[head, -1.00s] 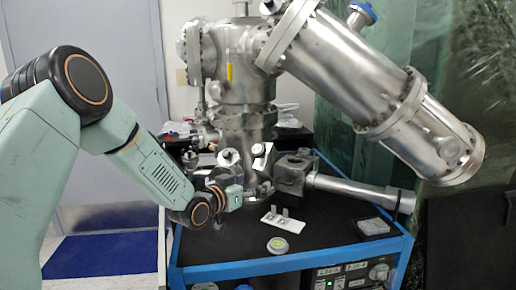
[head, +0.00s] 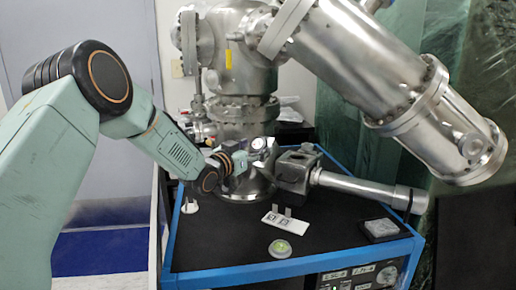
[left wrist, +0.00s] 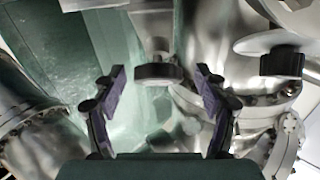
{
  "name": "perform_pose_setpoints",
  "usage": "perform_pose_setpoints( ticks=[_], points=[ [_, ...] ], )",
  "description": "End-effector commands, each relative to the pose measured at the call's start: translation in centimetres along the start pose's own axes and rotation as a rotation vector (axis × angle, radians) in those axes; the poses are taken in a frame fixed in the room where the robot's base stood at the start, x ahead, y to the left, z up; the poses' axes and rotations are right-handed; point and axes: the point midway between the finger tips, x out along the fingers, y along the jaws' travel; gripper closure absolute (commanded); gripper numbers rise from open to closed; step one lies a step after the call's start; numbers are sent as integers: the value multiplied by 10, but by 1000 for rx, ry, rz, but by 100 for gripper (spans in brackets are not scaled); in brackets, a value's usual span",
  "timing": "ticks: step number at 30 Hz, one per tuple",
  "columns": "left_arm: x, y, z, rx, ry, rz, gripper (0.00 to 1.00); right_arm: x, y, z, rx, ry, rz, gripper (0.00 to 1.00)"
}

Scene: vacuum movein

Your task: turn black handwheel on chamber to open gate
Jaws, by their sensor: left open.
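The steel vacuum chamber (head: 245,110) stands on a black-topped cart. In the left wrist view a black round knob (left wrist: 158,73), which looks like the handwheel, shows between and beyond my two fingers. My left gripper (left wrist: 160,92) is open, with one dark finger on each side of the knob's line; nothing visible is held, and I cannot tell any contact. In the head view my left gripper (head: 236,164) is at the chamber's lower front, and the black handwheel cannot be made out there. My right gripper is in neither view.
A second dark knob (left wrist: 282,62) sits under a pale disc at the right. The blue-edged cart (head: 225,279) carries a white marker plate (head: 285,221), a round green level (head: 280,248) and a grey block (head: 381,229). A large steel tube (head: 370,65) slants overhead right.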

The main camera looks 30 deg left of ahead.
Motion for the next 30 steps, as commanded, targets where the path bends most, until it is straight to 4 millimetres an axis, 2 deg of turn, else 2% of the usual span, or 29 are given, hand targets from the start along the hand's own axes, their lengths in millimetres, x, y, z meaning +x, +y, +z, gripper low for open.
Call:
perform_pose_setpoints(
  ticks=[6,17,30],
  points=[
    [19,0,1,1,-1,1,27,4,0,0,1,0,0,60],
    [25,-2,0,-1,0,0,27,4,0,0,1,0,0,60],
    [24,-2,0,-1,0,-1,64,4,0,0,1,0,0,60]
  ],
)
